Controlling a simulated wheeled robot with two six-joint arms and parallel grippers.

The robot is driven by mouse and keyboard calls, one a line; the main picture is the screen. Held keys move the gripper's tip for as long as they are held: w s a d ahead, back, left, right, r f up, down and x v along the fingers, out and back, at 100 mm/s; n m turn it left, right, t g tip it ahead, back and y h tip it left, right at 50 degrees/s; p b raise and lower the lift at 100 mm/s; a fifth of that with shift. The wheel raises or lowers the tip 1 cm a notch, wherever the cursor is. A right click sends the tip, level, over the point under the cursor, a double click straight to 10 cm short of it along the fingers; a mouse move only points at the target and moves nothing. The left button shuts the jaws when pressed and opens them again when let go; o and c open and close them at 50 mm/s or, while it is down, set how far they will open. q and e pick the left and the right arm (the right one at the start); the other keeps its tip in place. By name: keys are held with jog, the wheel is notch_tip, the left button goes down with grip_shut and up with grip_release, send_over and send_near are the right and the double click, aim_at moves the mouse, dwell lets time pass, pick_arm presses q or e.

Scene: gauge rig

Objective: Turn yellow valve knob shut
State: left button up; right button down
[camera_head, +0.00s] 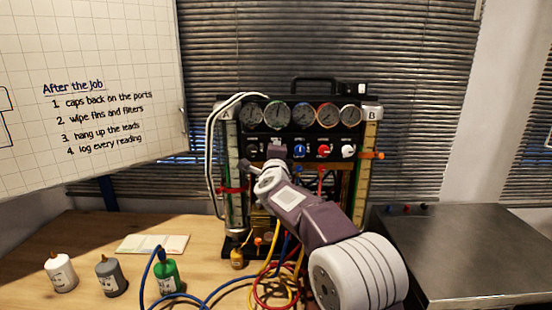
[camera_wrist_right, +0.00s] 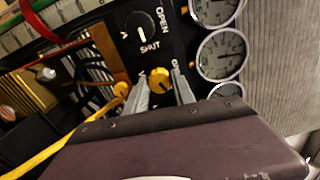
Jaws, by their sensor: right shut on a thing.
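The yellow valve knob (camera_wrist_right: 160,79) is on the black panel of the gauge rig, in the right wrist view. It sits between the two grey fingers of my right gripper (camera_wrist_right: 162,91), which is shut on it. The knob's pointer direction is hard to tell, and its label is mostly hidden. In the head view my right gripper (camera_head: 276,153) is at the knob row, left of the blue knob (camera_head: 299,150), and hides the yellow knob. My left gripper is in neither view.
The black knob (camera_wrist_right: 143,33) beside it has OPEN and SHUT labels. Red (camera_head: 323,151) and white (camera_head: 348,151) knobs are farther right. Round gauges (camera_head: 304,115) are above. Coloured hoses (camera_head: 268,290) hang below. Several bottles (camera_head: 110,276) stand on the wooden bench (camera_head: 90,232).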

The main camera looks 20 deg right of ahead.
jog(key=shift+f+m+b, duration=0.15)
jog(key=shift+m+b, duration=0.25)
jog(key=shift+m, duration=0.65)
jog(key=shift+f+m+b, duration=0.15)
jog(key=shift+m+b, duration=0.25)
jog(key=shift+m, duration=0.65)
jog(key=c, duration=1.1)
grip_release()
jog(key=shift+o, duration=0.2)
jog(key=shift+r, duration=0.15)
jog(key=b+v, duration=0.2)
jog(key=v, duration=0.7)
